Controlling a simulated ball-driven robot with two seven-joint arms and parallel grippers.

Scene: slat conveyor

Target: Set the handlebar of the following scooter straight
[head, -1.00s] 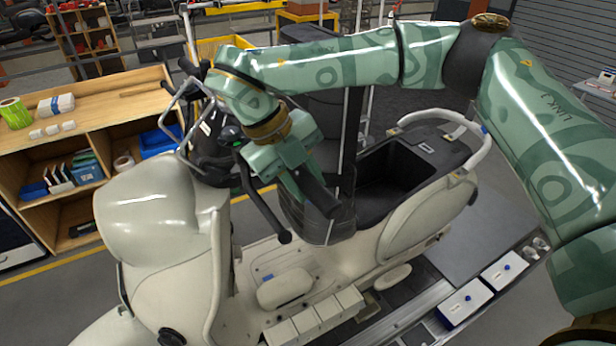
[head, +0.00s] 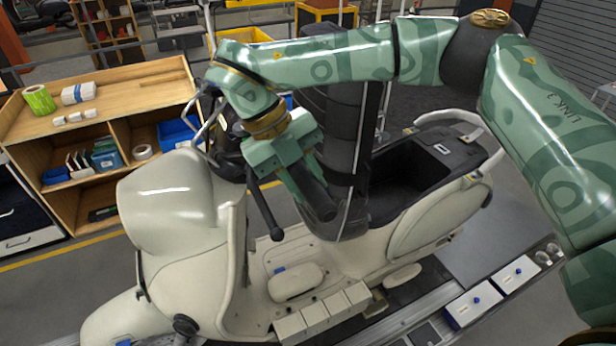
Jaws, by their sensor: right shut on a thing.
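A cream scooter (head: 170,205) stands side-on with its front shield toward the left. Its dark handlebar (head: 262,212) reaches toward me, its rounded grip end hanging free above the footboard. My right gripper (head: 285,165) comes from above and is shut on the handlebar, inboard of the grip end. The gripper and wrist hide the contact and much of the handlebar's middle. The far side of the handlebar shows only partly beside my arm. My left gripper is not in view.
A wooden shelf (head: 130,95) with tape rolls and blue bins stands behind the scooter on the left. The scooter's seat opening (head: 405,185) is uncovered. White boxes (head: 475,300) sit at the lower right. Grey floor shows between shelf and scooter.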

